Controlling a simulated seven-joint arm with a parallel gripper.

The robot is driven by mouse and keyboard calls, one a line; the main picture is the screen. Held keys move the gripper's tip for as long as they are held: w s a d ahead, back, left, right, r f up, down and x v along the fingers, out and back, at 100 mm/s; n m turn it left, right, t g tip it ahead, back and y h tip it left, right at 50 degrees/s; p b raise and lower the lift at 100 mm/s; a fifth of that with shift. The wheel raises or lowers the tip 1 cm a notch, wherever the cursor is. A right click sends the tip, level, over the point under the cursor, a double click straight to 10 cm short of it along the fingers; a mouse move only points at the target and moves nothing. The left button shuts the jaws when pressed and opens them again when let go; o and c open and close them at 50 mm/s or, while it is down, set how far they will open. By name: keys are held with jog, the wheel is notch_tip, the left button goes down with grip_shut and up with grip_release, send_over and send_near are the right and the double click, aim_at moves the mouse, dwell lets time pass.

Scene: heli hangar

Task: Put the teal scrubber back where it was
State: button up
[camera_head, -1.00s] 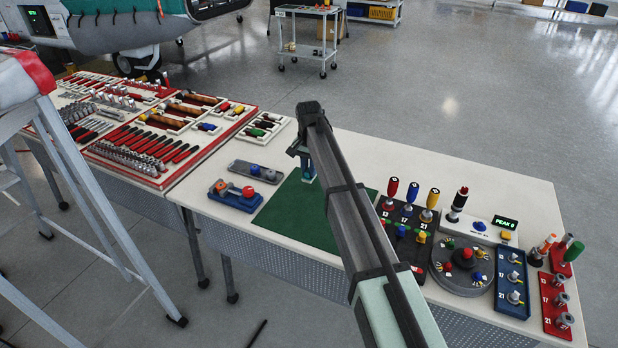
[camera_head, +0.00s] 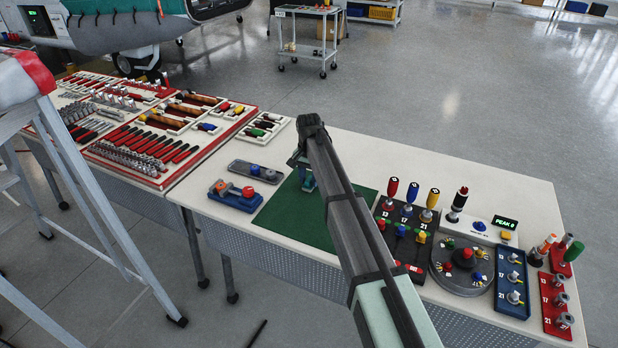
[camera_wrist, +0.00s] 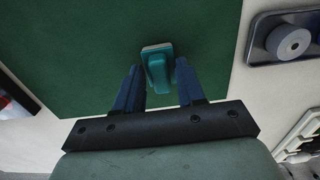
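The teal scrubber (camera_wrist: 158,68) rests on the green mat (camera_wrist: 85,60), with a paler edge at its far side in the wrist view. My gripper (camera_wrist: 157,66) is open, with its two blue fingers to either side of the scrubber and a visible gap on each side. I cannot tell whether the fingertips are level with the scrubber or still above it. In the head view my gripper (camera_head: 302,173) is over the back part of the mat, and a bit of teal (camera_head: 308,185) shows below it; my arm hides much of that area.
A dark block of coloured drivers (camera_head: 398,248) and a round grey turntable (camera_head: 451,280) are on the right. The mat's front part is clear.

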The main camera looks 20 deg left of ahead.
aim_at(309, 179)
jog(key=shift+o, duration=0.4)
jog(key=shift+r, duration=0.1)
notch_tip(309, 179, up, 12)
dwell(0.4)
dwell(0.3)
